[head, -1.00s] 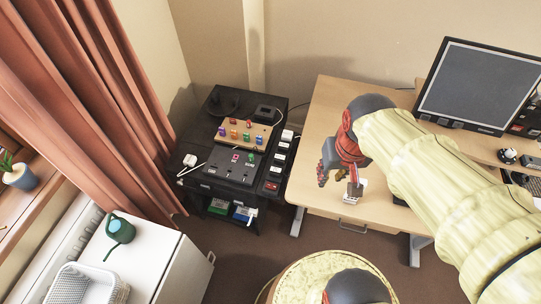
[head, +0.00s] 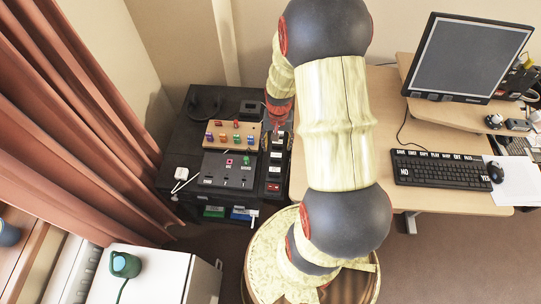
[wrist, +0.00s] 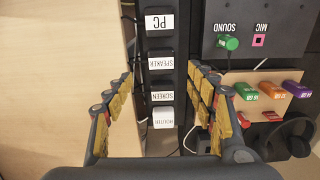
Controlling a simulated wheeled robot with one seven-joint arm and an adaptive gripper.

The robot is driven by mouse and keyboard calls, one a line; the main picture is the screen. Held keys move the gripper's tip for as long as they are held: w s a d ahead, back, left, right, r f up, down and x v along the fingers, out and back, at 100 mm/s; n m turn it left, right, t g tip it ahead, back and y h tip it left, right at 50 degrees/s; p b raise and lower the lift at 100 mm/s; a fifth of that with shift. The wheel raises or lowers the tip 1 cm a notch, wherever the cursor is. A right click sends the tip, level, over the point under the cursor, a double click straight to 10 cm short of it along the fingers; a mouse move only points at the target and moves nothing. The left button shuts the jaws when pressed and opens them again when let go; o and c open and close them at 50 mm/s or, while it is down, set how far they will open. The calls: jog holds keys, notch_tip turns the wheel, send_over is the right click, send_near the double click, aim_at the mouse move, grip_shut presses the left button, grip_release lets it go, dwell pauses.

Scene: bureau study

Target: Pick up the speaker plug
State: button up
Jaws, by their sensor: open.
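The speaker plug (wrist: 161,63) is a black block with a white label reading SPEAKER, upside down in the wrist view. It sits in a black power strip, in a row between the PC plug (wrist: 160,22) and the SCREEN plug (wrist: 162,92). The white ROUTER plug (wrist: 163,118) is at the row's near end in that view. My gripper (wrist: 162,76) is open and empty, one finger on each side of the row, around the speaker and screen plugs. I cannot tell its height above them. In the head view my gripper (head: 279,115) is over the strip, partly hiding it.
Beside the strip are a dark panel (wrist: 280,40) with SOUND and MIC sockets and a wooden board with coloured plugs (wrist: 273,90). The light wooden desk (wrist: 60,80) borders the other side. A keyboard (head: 440,169) and monitor (head: 467,58) stand on the desk.

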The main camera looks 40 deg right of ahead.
aim_at(276, 155)
notch_tip(276, 155, down, 7)
jog(key=b, duration=0.2)
jog(key=shift+a+r+b, duration=0.15)
jog(key=shift+r+b, duration=0.05)
jog(key=shift+b, duration=0.2)
jog(key=shift+c, duration=0.8)
jog(key=c, duration=1)
